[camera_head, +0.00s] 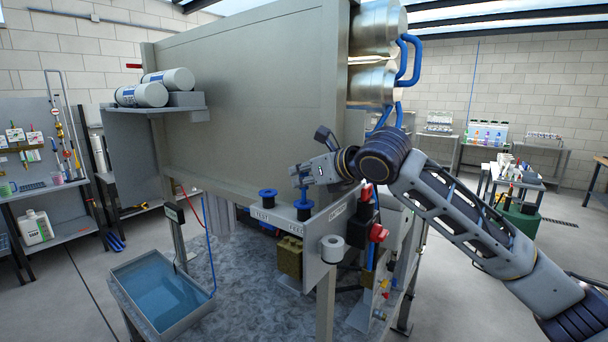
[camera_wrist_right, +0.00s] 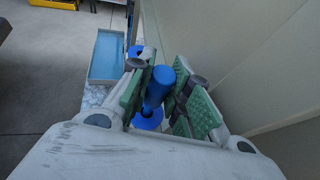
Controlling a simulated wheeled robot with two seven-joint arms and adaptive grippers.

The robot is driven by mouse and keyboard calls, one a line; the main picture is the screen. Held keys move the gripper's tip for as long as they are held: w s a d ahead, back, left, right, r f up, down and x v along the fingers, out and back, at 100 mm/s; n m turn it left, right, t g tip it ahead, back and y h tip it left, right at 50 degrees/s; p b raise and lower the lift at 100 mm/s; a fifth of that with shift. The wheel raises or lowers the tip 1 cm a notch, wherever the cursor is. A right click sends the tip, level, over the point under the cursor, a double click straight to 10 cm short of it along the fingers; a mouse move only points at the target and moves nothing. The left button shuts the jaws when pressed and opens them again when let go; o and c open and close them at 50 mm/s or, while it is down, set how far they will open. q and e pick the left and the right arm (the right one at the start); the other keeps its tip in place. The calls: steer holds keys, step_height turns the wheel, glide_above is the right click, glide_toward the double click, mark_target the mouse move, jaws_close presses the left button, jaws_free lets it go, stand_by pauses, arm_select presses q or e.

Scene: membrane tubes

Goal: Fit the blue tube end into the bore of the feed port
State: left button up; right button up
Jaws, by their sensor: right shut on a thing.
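My right gripper (camera_head: 305,178) is over the feed port (camera_head: 304,210), a blue flanged fitting behind the FEED label. It is shut on the blue tube end (camera_wrist_right: 157,88), which stands between its green finger pads in the right wrist view. A short blue length (camera_head: 304,194) shows under the fingers, in line with the port. A blue flange (camera_wrist_right: 148,119) shows below the tube in the wrist view. The bore itself is hidden, so I cannot tell whether the tube is inside it or just above. My left gripper is not in view.
A second blue fitting (camera_head: 267,196) stands at the TEST label, left of the feed port. A tall grey panel (camera_head: 245,100) rises close behind the gripper. Red-handled valves (camera_head: 377,233) are at the right. A water tray (camera_head: 160,288) is at the lower left.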

steer(key=shift+f, duration=0.6)
stand_by(0.3)
steer(key=shift+r, duration=0.25)
steer(key=shift+r, duration=0.35)
steer(key=shift+r, duration=0.5)
stand_by(1.0)
steer(key=shift+f, duration=1.1)
stand_by(1.1)
steer(key=o, duration=0.8)
steer(key=shift+v, duration=6)
